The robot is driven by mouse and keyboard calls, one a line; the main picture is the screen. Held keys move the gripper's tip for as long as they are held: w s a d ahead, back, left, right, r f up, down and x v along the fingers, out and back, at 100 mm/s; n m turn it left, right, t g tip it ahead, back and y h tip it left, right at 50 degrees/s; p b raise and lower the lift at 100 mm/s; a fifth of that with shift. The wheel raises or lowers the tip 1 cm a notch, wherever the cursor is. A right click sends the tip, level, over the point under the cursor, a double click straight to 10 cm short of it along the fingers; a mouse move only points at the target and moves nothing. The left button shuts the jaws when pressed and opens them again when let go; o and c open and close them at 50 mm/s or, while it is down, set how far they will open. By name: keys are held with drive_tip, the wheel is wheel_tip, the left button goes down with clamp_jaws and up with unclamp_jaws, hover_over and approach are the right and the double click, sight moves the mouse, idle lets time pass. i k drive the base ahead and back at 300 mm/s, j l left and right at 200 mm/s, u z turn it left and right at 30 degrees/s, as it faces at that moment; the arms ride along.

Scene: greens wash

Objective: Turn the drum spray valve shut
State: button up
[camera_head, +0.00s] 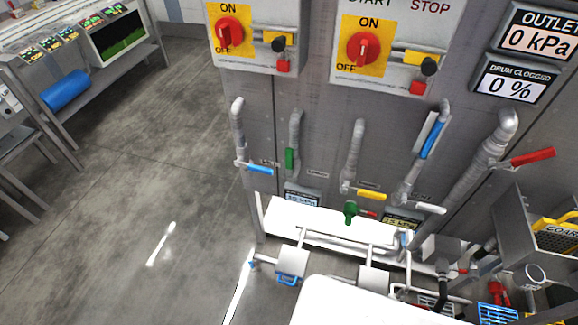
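Several pipes with coloured lever handles run down the grey machine panel (330,120). They carry a blue handle (260,169) at left, a green handle (290,159) hanging along its pipe, a yellow handle (371,195) pointing right, a white handle (432,208) pointing right, a blue handle (432,138) tilted along its pipe, and a red handle (533,157) pointing right and slightly up. A small green valve (350,212) sits lower down. The labels by the pipes are too small to read, so I cannot tell which is the drum spray valve. My gripper is not in view.
Above are two red ON/OFF switches (230,36) (364,48) and displays reading 0 kPa (540,38) and 0 % (512,84). Low white pipework (320,238) juts out below the handles. A rounded white surface fills the bottom middle. Open floor (140,190) lies left, with a bench beyond.

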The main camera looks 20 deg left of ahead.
sight(289, 152)
drive_tip(key=l+u, duration=0.1)
drive_tip(key=u, duration=0.35)
drive_tip(key=l+u, duration=0.1)
drive_tip(key=u, duration=0.4)
drive_tip(key=l+u, duration=0.15)
drive_tip(key=u, duration=0.3)
drive_tip(key=l+u, duration=0.1)
drive_tip(key=u, duration=0.35)
